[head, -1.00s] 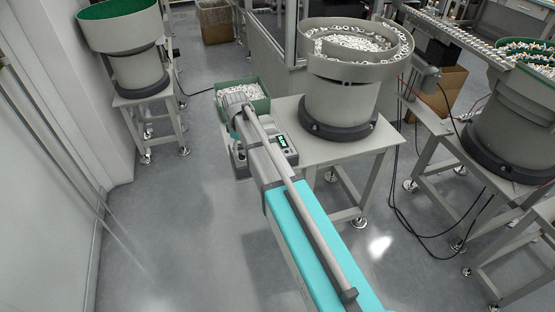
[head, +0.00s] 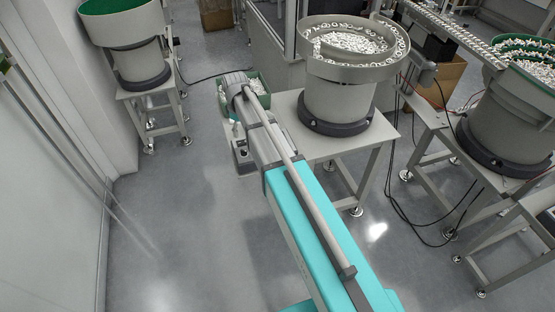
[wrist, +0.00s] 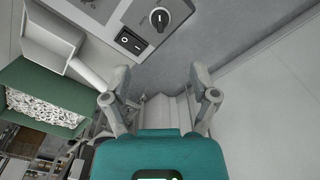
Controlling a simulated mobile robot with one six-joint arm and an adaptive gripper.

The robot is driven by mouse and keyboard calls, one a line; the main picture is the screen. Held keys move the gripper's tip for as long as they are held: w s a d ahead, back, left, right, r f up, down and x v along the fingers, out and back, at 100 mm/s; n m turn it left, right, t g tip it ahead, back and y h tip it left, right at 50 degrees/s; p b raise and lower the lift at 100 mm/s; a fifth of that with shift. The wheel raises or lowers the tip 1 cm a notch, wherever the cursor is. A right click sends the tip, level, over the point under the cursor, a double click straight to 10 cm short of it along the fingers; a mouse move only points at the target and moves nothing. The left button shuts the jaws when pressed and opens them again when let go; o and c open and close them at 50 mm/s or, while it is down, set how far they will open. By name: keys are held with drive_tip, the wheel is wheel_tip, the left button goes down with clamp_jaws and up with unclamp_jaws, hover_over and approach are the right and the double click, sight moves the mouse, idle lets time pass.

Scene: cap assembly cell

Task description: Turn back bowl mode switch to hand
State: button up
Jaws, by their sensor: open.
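In the wrist view, a black rotary switch (wrist: 159,18) with a white pointer mark sits on a light grey control panel (wrist: 100,10) at the top. Its pointer stands roughly upright in the picture; its labels are too small to read. A black rocker switch (wrist: 131,42) is beside it, lower left. My gripper (wrist: 160,76) is open and empty, its two fingers spread below the panel in the picture and apart from the rotary switch. In the head view my arm hides the gripper. The back bowl (head: 348,45), full of white parts, stands on a grey table.
A green bin (wrist: 40,92) of white parts lies left of my gripper. The table top (head: 310,150) is bare near its front edge. Another bowl feeder (head: 125,45) stands left, and one with a green inside (head: 515,110) stands right. Open floor lies left of my arm.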

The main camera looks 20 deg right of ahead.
drive_tip(key=s+d+r+m+p, duration=0.1)
drive_tip(key=s+d+m, duration=0.2)
drive_tip(key=s, duration=0.8)
drive_tip(key=s+d+r+m+p, duration=0.1)
drive_tip(key=s+d+m, duration=0.3)
drive_tip(key=s, duration=0.7)
drive_tip(key=shift+s+r+m, duration=0.4)
drive_tip(key=shift+r+m, duration=0.2)
drive_tip(key=shift+m, duration=0.6)
